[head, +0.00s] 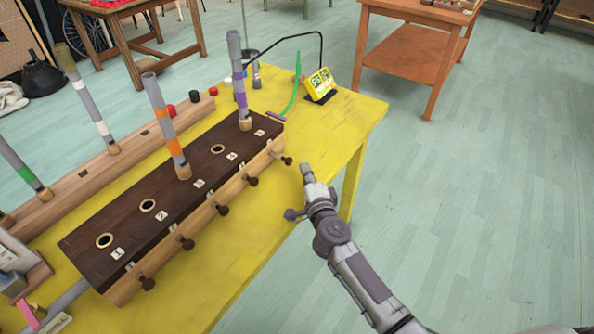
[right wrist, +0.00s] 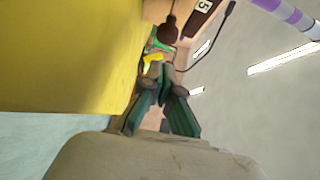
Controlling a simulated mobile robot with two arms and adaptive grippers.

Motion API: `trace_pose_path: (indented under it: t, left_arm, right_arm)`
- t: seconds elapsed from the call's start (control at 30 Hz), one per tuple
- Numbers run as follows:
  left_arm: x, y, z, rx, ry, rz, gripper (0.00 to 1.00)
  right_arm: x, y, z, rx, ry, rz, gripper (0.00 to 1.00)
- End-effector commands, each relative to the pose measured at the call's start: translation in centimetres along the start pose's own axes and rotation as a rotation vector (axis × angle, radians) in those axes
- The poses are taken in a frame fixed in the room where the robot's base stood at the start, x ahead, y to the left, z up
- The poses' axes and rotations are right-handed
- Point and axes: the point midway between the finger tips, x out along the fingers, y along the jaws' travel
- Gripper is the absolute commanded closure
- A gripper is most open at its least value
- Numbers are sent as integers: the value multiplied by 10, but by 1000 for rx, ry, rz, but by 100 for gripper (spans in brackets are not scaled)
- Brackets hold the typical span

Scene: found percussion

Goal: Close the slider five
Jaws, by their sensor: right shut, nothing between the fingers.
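Slider five is the far-end slider of a dark wooden box (head: 185,185) on the yellow table; its dark knob (head: 287,160) sticks out from the light front rail on a short stem. The knob (right wrist: 168,28) also shows in the right wrist view beside the label 5 (right wrist: 203,6). My right gripper (head: 306,168) is just right of this knob in the head view, apart from it in the picture. Its fingers (right wrist: 157,80) are together and empty. Whether it touches the knob is unclear. My left gripper is not in view.
Several other knobs, such as the near one (head: 147,283), line the rail. An orange-banded tube (head: 165,125) and a purple-banded tube (head: 238,85) stand upright in the box. A yellow timer (head: 320,85) sits beyond. The yellow table's (head: 345,120) right side is clear.

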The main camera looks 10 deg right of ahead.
Motion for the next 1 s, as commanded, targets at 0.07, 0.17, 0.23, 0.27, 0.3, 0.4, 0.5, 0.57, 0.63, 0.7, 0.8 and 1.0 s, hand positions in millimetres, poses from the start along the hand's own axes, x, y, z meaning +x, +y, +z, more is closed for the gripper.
trace_pose_path:
  t: [0.07, 0.17, 0.23, 0.27, 0.3, 0.4, 0.5, 0.57, 0.63, 0.7, 0.8, 1.0]
  left_arm:
    - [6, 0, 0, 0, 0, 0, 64]
    - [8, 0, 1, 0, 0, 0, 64]
    - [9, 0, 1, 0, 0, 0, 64]
    - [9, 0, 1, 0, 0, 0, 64]
    - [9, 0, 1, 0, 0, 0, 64]
    - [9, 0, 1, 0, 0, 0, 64]
    - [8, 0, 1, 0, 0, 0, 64]
    - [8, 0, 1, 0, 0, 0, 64]
    - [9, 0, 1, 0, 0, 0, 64]
    - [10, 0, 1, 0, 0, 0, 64]
    - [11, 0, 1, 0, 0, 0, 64]
    - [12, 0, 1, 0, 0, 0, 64]
  right_arm:
    - [8, 2, 10, 2, -2, 0, 100]
    - [14, 2, 16, 1, -1, 1, 100]
    - [17, 2, 19, 1, -1, 1, 100]
    - [17, 1, 20, 1, -1, 1, 100]
    - [18, 1, 20, 0, -1, 1, 100]
    - [18, 1, 21, -1, -1, 1, 100]
    - [18, 1, 21, -1, -1, 1, 100]
    - [18, 1, 21, -1, -1, 1, 100]
    - [19, 1, 21, 0, -1, 1, 100]
    - [25, 0, 26, 0, -1, 1, 100]
    - [37, 0, 37, 1, -1, 1, 100]
    - [46, -1, 47, 0, -3, 2, 100]
